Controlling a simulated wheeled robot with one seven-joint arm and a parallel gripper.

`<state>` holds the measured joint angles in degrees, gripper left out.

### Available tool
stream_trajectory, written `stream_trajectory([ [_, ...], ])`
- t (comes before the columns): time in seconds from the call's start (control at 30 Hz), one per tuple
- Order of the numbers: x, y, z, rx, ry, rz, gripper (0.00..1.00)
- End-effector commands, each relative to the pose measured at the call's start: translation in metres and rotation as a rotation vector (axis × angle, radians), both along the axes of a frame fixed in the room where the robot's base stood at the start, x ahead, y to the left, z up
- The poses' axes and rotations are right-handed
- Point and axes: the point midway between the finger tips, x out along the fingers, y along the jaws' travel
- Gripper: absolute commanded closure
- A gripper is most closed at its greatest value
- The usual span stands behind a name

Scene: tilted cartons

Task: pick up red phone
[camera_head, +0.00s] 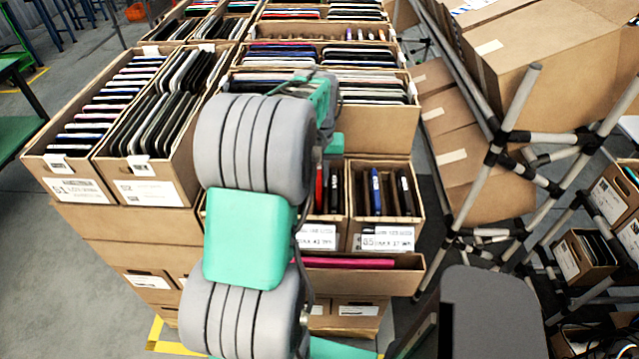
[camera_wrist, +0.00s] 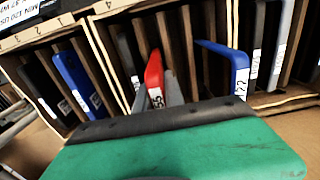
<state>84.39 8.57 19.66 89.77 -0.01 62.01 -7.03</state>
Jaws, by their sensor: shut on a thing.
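The red phone (camera_wrist: 154,72) stands upright, slightly tilted, in a slot of a divided carton in the wrist view. Its lower end has a white label with dark figures. My gripper (camera_wrist: 158,88) has a grey finger on each side of the phone and is shut on it. The lower part of the fingers is hidden behind my green gripper body. In the head view the red phone (camera_head: 319,190) shows as a narrow strip in a small carton, just right of my arm, which hides the gripper.
Blue phones stand left (camera_wrist: 78,84) and right (camera_wrist: 228,56) of the red one, with cardboard dividers between. In the head view, full cartons (camera_head: 140,110) rise behind and left. A pipe rack (camera_head: 510,120) with cartons stands at right.

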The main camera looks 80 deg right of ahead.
Motion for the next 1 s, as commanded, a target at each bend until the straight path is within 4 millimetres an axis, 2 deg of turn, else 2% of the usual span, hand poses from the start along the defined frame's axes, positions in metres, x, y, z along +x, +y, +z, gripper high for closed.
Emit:
stream_trajectory([
  [0.17, 0.000, 0.000, 0.002, -0.002, 0.000, 0.000, 1.00],
  [0.27, 0.000, -0.001, 0.010, -0.005, 0.000, 0.000, 1.00],
  [0.6, 0.000, -0.001, 0.085, -0.005, 0.000, 0.000, 1.00],
  [0.7, 0.000, -0.001, 0.097, -0.003, -0.001, 0.000, 1.00],
  [1.0, 0.000, 0.000, 0.101, -0.001, 0.000, 0.000, 1.00],
])
